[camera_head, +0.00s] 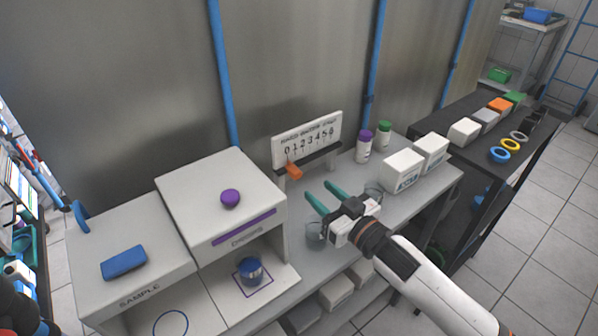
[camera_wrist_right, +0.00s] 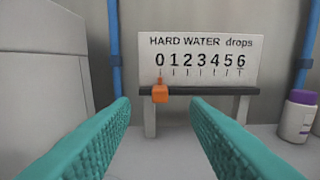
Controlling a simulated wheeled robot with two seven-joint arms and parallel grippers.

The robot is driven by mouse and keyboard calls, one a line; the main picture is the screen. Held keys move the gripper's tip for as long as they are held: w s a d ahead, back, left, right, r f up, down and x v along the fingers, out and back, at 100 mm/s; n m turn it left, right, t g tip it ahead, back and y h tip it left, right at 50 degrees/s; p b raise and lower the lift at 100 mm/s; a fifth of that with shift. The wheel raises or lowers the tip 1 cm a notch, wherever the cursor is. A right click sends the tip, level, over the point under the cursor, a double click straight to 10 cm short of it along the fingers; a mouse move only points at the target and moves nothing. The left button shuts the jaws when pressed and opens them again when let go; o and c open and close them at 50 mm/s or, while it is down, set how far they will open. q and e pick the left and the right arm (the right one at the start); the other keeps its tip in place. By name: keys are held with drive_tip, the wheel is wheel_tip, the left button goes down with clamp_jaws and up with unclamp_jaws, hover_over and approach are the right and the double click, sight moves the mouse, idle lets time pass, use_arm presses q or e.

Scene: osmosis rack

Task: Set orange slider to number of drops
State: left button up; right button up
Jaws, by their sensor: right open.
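The orange slider (camera_head: 294,170) sits at the left end of a dark rail under a white board (camera_head: 307,139) marked "HARD WATER drops" with numbers 0 to 6. In the right wrist view the slider (camera_wrist_right: 160,93) stands under the 0 of the board (camera_wrist_right: 197,58). My right gripper (camera_head: 319,197) has teal fingers and is open and empty. It is in front of the board and apart from the slider. In the right wrist view the slider shows between the two fingers (camera_wrist_right: 160,112). My left gripper is not identifiable in view.
A white cabinet (camera_head: 216,187) with a purple knob (camera_head: 230,198) stands left of the board. A purple-capped bottle (camera_head: 364,147), a green-capped bottle (camera_head: 383,135) and white boxes (camera_head: 402,170) stand to the right. A clear glass (camera_head: 315,235) is beside my right gripper.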

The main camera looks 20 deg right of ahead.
sight(299, 174)
drive_tip(key=x, duration=0.8)
drive_tip(key=shift+w+a+f+p, duration=0.1)
drive_tip(key=shift+w+f+p, duration=0.05)
drive_tip(key=shift+p, duration=0.15)
drive_tip(key=shift+c, duration=0.2)
clamp_jaws()
